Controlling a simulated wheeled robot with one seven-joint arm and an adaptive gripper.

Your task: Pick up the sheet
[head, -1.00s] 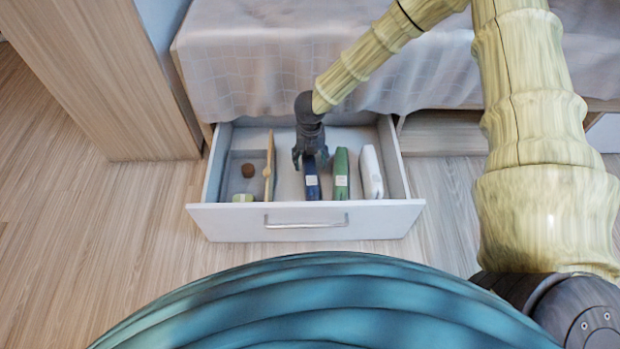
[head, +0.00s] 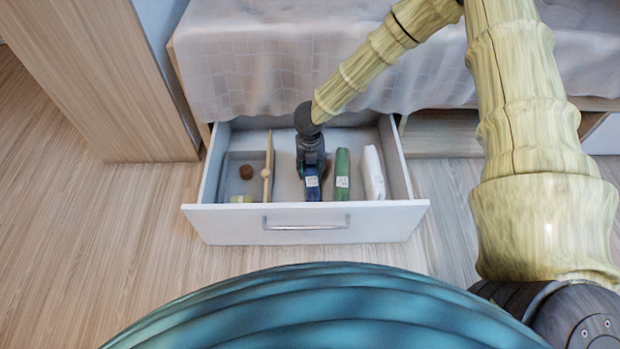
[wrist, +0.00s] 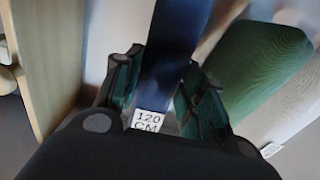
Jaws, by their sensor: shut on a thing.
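In the head view, a dark blue folded sheet (head: 313,193) with a white label stands on edge in the open drawer (head: 370,222). A green folded sheet (head: 342,172) and a white one (head: 373,170) stand to its right, also labelled. My gripper (head: 311,165) reaches down into the drawer and is shut on the blue sheet, hiding its rear part. In the wrist view, the blue sheet (wrist: 175,45) lies between the two fingers of my gripper (wrist: 162,85). Its label reads "120 CM". The green sheet (wrist: 258,65) is close beside the right finger.
A wooden divider (head: 268,165) stands left of the blue sheet. Beyond it, a compartment holds a brown round thing (head: 246,172) and a pale yellowish thing (head: 241,198). The bed with a draped cover (head: 260,60) overhangs behind the drawer. A wooden cabinet (head: 90,80) stands at left.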

